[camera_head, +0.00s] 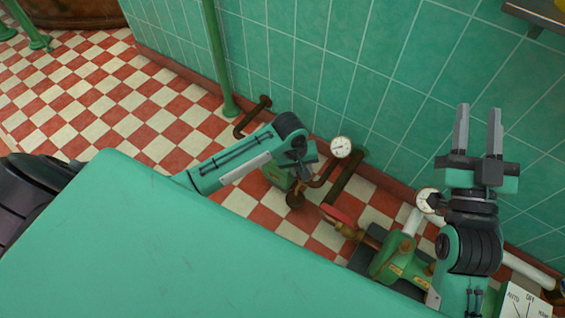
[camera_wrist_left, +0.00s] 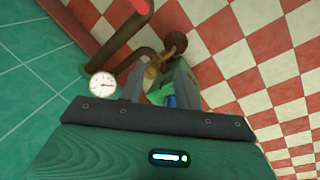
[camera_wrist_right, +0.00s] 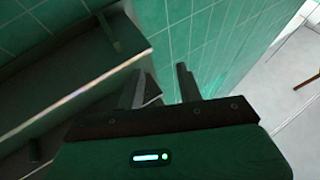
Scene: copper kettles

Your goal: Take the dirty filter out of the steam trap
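A small green body on the brown floor pipes (camera_head: 277,176), which looks like the steam trap, stands near the wall beyond my left arm. My left gripper (camera_head: 308,160) is over its right side and partly covers it. In the left wrist view, my left gripper (camera_wrist_left: 160,80) is open, with a brass part (camera_wrist_left: 151,74), a bit of green and a small blue part (camera_wrist_left: 170,101) showing between its fingers. I cannot make out a filter, nor whether the fingers touch anything. My right gripper (camera_head: 478,128) is open and empty, pointing up in front of the tiled wall.
A pressure gauge (camera_head: 340,147) stands beside the left gripper. A red handle (camera_head: 339,215) and a green machine (camera_head: 396,263) with brass fittings lie to the right, near a second gauge (camera_head: 427,201). A green upright pipe (camera_head: 217,60) stands at the wall.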

